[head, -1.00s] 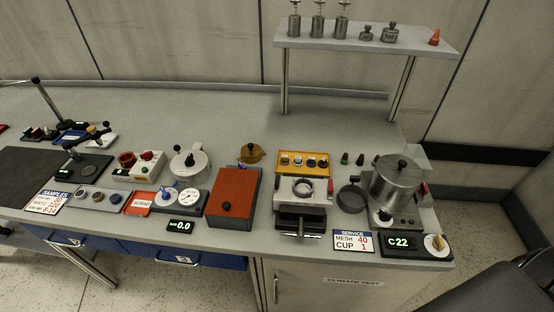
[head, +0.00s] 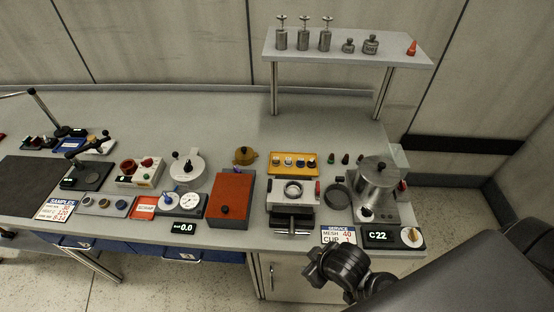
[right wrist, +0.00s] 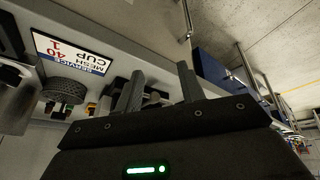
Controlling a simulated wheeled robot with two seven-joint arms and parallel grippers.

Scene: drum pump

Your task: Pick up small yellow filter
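A yellow tray (head: 293,163) on the bench holds several small round pieces with coloured tops. The leftmost piece (head: 277,160) looks pale with some yellow, but at this size I cannot tell for sure which is the small yellow filter. In the right wrist view my right gripper (right wrist: 158,90) has its two fingers apart with nothing between them. It is in front of the bench near the service sign (right wrist: 73,50), away from the tray. In the head view my dark right arm comes in at lower right. My left gripper is not in view.
A grey press-like fixture (head: 293,192) stands just in front of the tray. A steel pot (head: 377,182) and a black ring (head: 338,195) are to its right, a red-topped box (head: 232,195) to its left. A raised shelf (head: 350,49) with metal weights stands behind.

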